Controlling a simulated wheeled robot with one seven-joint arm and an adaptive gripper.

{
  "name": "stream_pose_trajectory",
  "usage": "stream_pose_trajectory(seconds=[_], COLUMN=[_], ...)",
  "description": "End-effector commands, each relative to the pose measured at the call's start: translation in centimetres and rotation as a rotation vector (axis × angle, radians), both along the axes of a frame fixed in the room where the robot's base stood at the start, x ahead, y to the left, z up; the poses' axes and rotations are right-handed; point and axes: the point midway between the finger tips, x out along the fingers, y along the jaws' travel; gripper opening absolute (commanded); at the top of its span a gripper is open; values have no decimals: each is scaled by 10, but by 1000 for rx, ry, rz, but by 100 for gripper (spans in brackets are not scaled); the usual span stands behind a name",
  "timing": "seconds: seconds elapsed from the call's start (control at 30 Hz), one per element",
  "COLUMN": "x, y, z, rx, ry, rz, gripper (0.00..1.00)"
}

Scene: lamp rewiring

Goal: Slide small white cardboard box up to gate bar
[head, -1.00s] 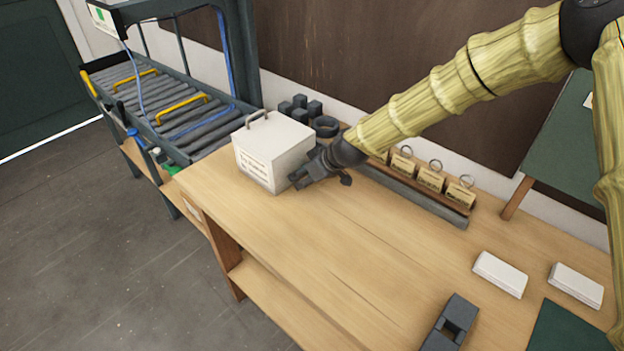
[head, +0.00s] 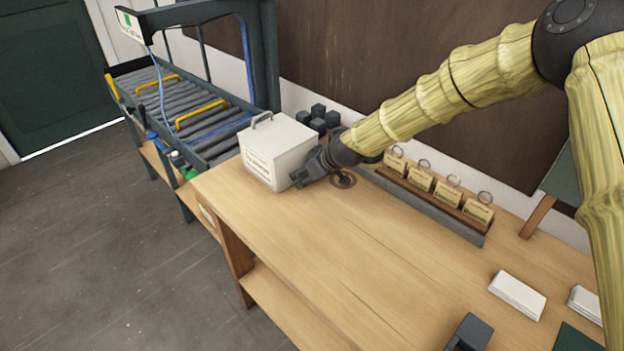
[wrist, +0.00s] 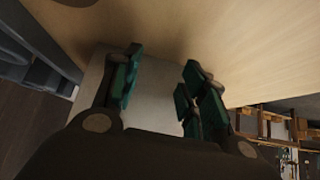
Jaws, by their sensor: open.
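The small white cardboard box (head: 285,145) stands upright at the far left end of the wooden bench, with a handle on top and a printed label in front. My gripper (head: 297,180) is low at its right side, fingers pointing at it; contact is not clear. In the wrist view, the open green-padded fingers (wrist: 155,90) spread apart with the pale box (wrist: 152,97) showing between and beyond them. Two yellow bars cross the roller conveyor, a nearer one (head: 201,111) and a farther one (head: 156,81); I cannot tell which is the gate bar.
The roller conveyor (head: 182,99) adjoins the bench's left end, under a dark frame. Dark blocks (head: 319,118) sit behind the box. A tagged key rack (head: 435,195) runs along the back. The bench (head: 330,255) is clear in front of the box.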

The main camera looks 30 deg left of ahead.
Motion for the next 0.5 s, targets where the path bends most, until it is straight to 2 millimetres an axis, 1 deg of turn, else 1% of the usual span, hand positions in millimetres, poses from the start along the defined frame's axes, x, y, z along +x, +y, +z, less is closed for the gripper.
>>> stream_pose_trajectory(seconds=[0.1,0.3,0.5], x=[5,11,13], y=[13,30,36], z=[-1,-1,0], rx=[0,0,0], ry=[-2,-1,0], rz=[1,0,0], gripper=[43,43,43])
